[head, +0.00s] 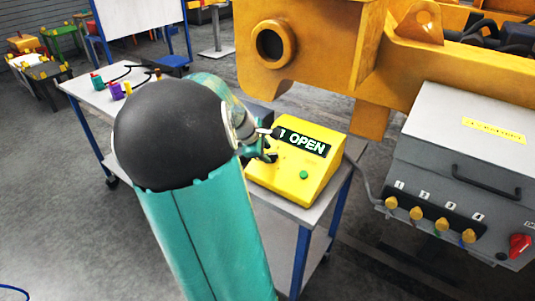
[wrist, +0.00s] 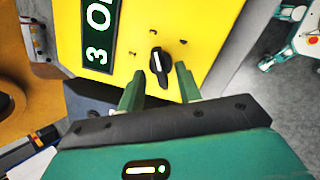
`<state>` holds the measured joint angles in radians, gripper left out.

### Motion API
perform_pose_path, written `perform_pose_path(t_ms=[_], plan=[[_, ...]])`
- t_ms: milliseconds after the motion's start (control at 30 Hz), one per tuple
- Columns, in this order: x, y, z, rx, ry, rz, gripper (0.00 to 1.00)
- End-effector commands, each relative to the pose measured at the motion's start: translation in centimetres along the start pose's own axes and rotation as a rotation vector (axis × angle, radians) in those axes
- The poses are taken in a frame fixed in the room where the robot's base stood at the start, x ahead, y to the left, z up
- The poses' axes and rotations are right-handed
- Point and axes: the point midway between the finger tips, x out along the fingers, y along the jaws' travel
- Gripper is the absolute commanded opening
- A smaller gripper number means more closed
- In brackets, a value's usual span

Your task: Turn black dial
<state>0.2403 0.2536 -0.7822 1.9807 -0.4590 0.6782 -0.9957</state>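The black dial (wrist: 160,62) is on the face of the yellow box (wrist: 212,35) in the wrist view. My gripper (wrist: 159,72) is open, with one green finger on each side of the dial's lower part in the picture. I see no finger clearly touching it. In the head view my gripper (head: 270,151) is at the left part of the yellow box (head: 300,192) and hides the dial. The box's display (head: 305,143) reads "OPEN" after a partly covered character. The wrist view shows the display (wrist: 98,38) starting with "3 O".
The box stands on a grey cart (head: 284,207) with blue legs. A green button (head: 304,174) is on its face. A grey control cabinet (head: 465,170) with yellow knobs and a red knob (head: 519,245) is at right. A large orange casting (head: 315,45) is behind.

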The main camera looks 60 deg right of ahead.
Motion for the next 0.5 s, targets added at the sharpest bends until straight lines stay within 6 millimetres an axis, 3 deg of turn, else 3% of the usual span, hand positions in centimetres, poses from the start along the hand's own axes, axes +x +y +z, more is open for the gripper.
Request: perform_pose_path(t_ms=[200,467,500], plan=[[1.9,0.0,0.0,0.0,0.0,-0.001,0.35],[2.0,0.0,0.0,0.0,0.001,0.0,0.35],[2.0,0.0,0.0,0.0,0.001,0.0,0.29]])
